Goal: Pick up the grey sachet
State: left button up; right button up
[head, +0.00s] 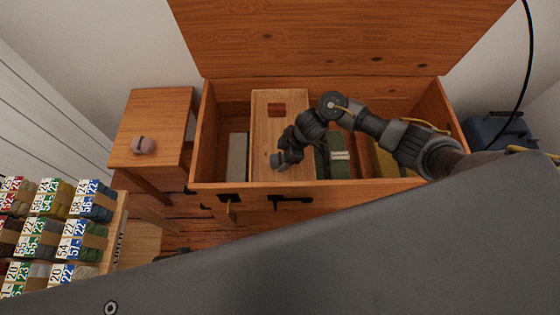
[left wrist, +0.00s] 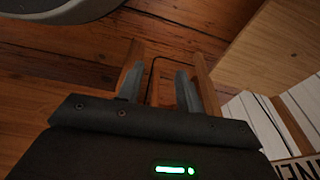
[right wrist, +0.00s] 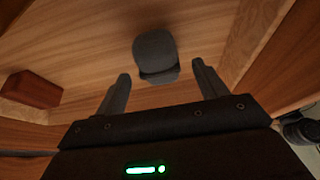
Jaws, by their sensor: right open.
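The grey sachet (right wrist: 156,52) lies on the bare wooden floor of a tray (head: 262,96) that sits in the open chest. In the right wrist view it is just beyond my right fingertips, roughly centred between them. My right gripper (right wrist: 162,82) is open and empty, its two fingers apart on either side of the line to the sachet. In the head view my right gripper (head: 283,155) reaches down over the tray, and a small grey patch of the sachet (head: 277,161) seems to show at its tip. My left gripper (left wrist: 158,86) is open and empty above the wooden floor.
A red-brown block (head: 276,110) lies in the tray, left of the sachet in the right wrist view (right wrist: 32,90). The chest (head: 330,188) has its lid raised and holds folded cloths. A side table (head: 160,105) bears a pinkish object (head: 144,145). A yarn rack (head: 60,230) stands left.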

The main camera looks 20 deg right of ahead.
jog(key=shift+x, duration=1.15)
jog(key=c, duration=1.1)
pick_arm(q)
jog(key=shift+w+r, duration=0.3)
jog(key=shift+r, duration=0.45)
jog(key=shift+f, duration=0.1)
pick_arm(e)
jog(key=shift+r, duration=0.1)
